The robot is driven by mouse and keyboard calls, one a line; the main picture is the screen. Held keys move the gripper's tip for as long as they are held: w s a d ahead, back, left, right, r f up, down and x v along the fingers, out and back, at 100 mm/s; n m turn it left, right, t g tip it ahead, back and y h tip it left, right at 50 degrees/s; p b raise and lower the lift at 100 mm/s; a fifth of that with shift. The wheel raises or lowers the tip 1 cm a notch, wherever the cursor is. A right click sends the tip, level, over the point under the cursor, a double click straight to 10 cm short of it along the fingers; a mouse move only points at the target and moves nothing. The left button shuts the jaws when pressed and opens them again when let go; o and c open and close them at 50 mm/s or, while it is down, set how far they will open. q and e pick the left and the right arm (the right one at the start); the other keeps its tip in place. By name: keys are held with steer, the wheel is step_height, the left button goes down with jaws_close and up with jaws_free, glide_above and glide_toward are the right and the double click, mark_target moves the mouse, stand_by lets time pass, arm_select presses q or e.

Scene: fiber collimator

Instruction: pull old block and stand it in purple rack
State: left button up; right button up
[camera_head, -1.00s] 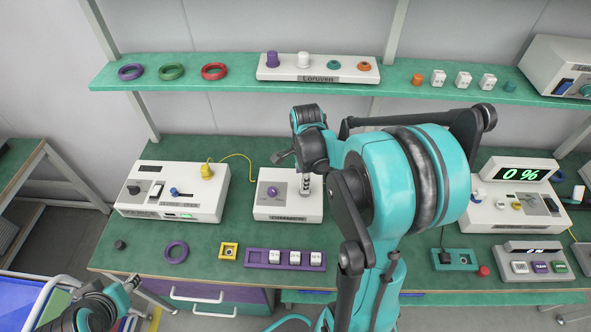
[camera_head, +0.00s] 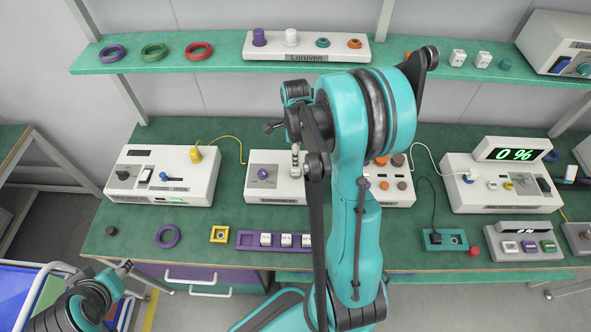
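The purple rack (camera_head: 247,241) lies on the green bench with several white blocks (camera_head: 286,240) in it; my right arm covers its right end. A white device (camera_head: 262,193) with a purple knob (camera_head: 263,174) stands behind the rack. My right gripper (camera_head: 290,146) is above this device, largely hidden by its own arm. A small silver-white piece (camera_head: 295,163) shows just below it; I cannot tell whether it is held. Which block is the old one is not clear. My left gripper (camera_head: 120,267) is at the lower left, off the bench, its fingers too small to read.
A purple ring (camera_head: 167,236) and a yellow square holder (camera_head: 219,234) lie left of the rack. A white device (camera_head: 163,180) stands at the left and another (camera_head: 503,187) at the right. The shelf (camera_head: 230,62) above carries rings, knobs and small blocks.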

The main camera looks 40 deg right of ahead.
step_height(320, 180, down, 8)
steer(key=b, duration=0.5)
steer(key=shift+r+b, duration=0.1)
steer(key=shift+b, duration=0.25)
stand_by(0.7)
jaws_close()
steer(key=shift+r, duration=0.1)
steer(key=shift+r, duration=0.1)
steer(key=shift+r+p, duration=2)
steer(key=shift+r, duration=0.9)
